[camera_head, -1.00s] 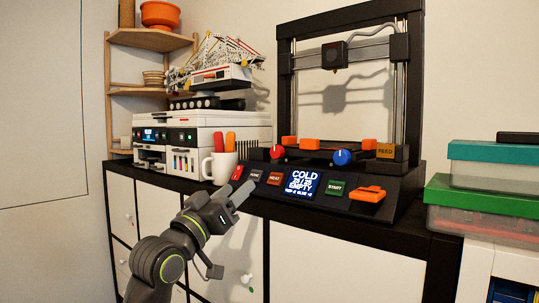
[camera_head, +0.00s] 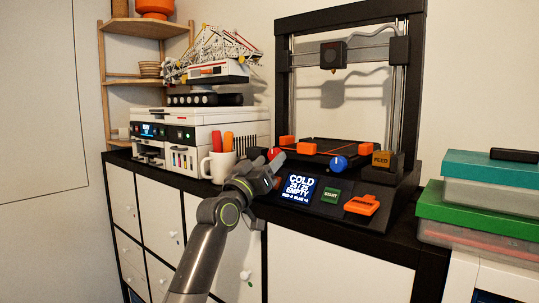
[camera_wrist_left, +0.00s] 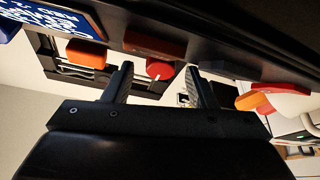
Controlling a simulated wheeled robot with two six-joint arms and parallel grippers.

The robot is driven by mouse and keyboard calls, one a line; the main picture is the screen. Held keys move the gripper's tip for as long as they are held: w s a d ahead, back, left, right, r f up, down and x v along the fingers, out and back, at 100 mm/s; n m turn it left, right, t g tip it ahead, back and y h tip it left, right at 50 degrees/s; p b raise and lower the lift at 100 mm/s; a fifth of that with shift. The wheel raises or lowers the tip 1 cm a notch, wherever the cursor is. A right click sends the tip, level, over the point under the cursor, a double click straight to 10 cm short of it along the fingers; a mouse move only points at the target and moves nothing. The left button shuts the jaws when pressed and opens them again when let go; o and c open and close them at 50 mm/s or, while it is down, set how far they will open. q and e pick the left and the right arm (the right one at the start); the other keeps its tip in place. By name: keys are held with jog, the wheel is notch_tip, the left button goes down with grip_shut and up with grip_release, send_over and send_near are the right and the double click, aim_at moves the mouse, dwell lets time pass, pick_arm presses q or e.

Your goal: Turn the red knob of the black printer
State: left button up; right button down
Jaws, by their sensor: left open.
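The black printer (camera_head: 406,195) stands on the dark shelf top, with a sloped front panel and a lit screen (camera_head: 297,187). Its red knob (camera_head: 273,153) is at the left of the panel, partly hidden by my left gripper (camera_head: 267,160) in the head view. In the left wrist view the red knob (camera_wrist_left: 159,70) appears between the two spread fingers of my left gripper (camera_wrist_left: 160,82). The gripper is open and empty. I cannot tell whether a finger touches the knob. My right gripper is out of view.
A blue knob (camera_head: 338,163) and an orange part (camera_head: 362,205) sit to the right. A white mug (camera_head: 217,166) with orange-handled things stands just left of my gripper, beside a white printer (camera_head: 205,125).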

pick_arm(q)
jog(key=shift+w+d+r, duration=0.15)
jog(key=shift+w+d, duration=0.1)
jog(key=shift+w, duration=0.2)
jog(key=c, duration=1)
jog(key=shift+f+b, duration=0.2)
jog(key=shift+b, duration=0.3)
jog(key=m+h+b, duration=0.1)
jog(key=m+b, duration=0.1)
jog(key=b, duration=0.2)
jog(key=m+g+h+b, duration=0.1)
jog(key=m+b, duration=0.1)
jog(key=b, duration=0.3)
jog(key=shift+a+f+m, duration=0.1)
jog(key=shift+a+m, duration=0.05)
jog(key=shift+m, duration=0.15)
jog(key=shift+w+m+g+h+b, duration=0.1)
jog(key=shift+m+g+h+b, duration=0.35)
jog(key=shift+m+b, duration=0.6)
jog(key=shift+a+r+m+g+h, duration=0.1)
jog(key=shift+r+m+g+h, duration=0.15)
jog(key=shift+m, duration=0.5)
jog(key=shift+m+g+h, duration=0.3)
jog(key=shift+m+g, duration=0.1)
jog(key=shift+m, duration=0.7)
